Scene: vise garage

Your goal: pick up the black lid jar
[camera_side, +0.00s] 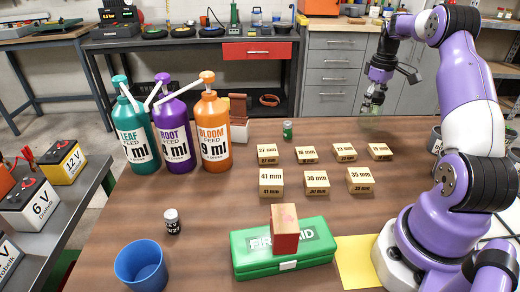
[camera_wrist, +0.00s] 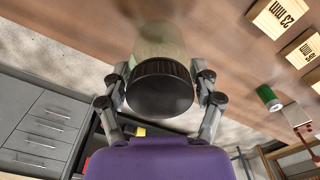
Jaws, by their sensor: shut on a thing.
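The black lid jar (camera_wrist: 160,92) shows large in the wrist view, its ribbed black lid facing the camera and its pale, see-through body beyond. My gripper (camera_wrist: 162,78) has a finger on each side of the jar, shut on it near the lid. In the side view my gripper (camera_side: 373,102) is at the far right of the brown table, near its back edge. There the jar is small and faint under the fingers, and I cannot tell whether its base touches the table.
Several wooden blocks with numbers (camera_side: 307,154) stand left of and nearer than my gripper. A small green can (camera_side: 287,130) is farther left. Pump bottles (camera_side: 213,133), a green first-aid box (camera_side: 283,249) with a red block (camera_side: 285,228), and a blue cup (camera_side: 141,268) are well clear.

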